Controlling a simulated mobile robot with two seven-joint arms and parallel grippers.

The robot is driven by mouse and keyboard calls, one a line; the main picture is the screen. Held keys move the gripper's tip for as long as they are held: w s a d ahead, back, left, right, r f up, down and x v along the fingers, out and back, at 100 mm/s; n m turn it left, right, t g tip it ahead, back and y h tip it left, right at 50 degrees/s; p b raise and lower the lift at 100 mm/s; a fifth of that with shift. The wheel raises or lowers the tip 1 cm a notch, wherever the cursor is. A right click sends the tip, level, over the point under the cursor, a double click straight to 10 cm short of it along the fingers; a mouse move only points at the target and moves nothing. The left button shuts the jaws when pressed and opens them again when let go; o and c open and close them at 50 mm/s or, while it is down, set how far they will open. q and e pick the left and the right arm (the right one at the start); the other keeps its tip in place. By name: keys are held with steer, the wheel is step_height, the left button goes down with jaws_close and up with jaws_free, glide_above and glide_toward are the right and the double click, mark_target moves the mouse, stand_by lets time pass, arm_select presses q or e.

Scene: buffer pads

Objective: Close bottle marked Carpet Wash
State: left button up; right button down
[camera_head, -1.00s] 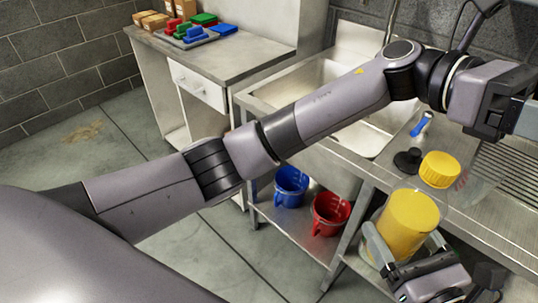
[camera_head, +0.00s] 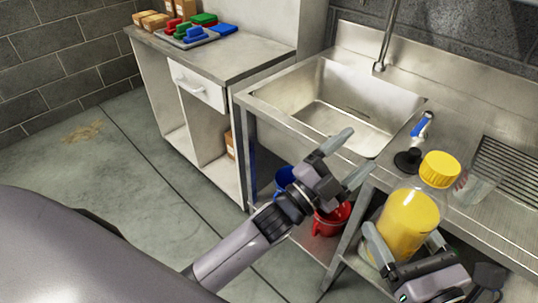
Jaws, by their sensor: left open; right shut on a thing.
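No label is readable from here. My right gripper (camera_head: 406,243) is shut around the bottle's lower body, one finger on each side. My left gripper (camera_head: 351,157) is open and empty, left of the bottle and apart from it, with its fingers pointing up and right.
A steel sink (camera_head: 335,105) and its counter lie behind. A black piece (camera_head: 408,160), a blue-handled item (camera_head: 422,126) and a clear container (camera_head: 478,188) are near the cap. Red (camera_head: 330,222) and blue (camera_head: 285,182) jugs sit on the lower shelf.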

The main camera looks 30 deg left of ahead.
steer(key=shift+r, duration=0.25)
arm_select(q)
steer(key=s+a+f+n+g+y, duration=0.4)
steer(key=s+a+f+n, duration=0.3)
steer(key=s+f, duration=0.3)
steer(key=s+a+f+n+g+y, duration=0.5)
steer(key=s+f, duration=0.6)
steer(key=f, duration=0.5)
steer(key=a+n, duration=0.1)
steer(key=a, duration=0.1)
steer(key=shift+a+f+n, duration=0.3)
steer(key=shift+a+n, duration=0.1)
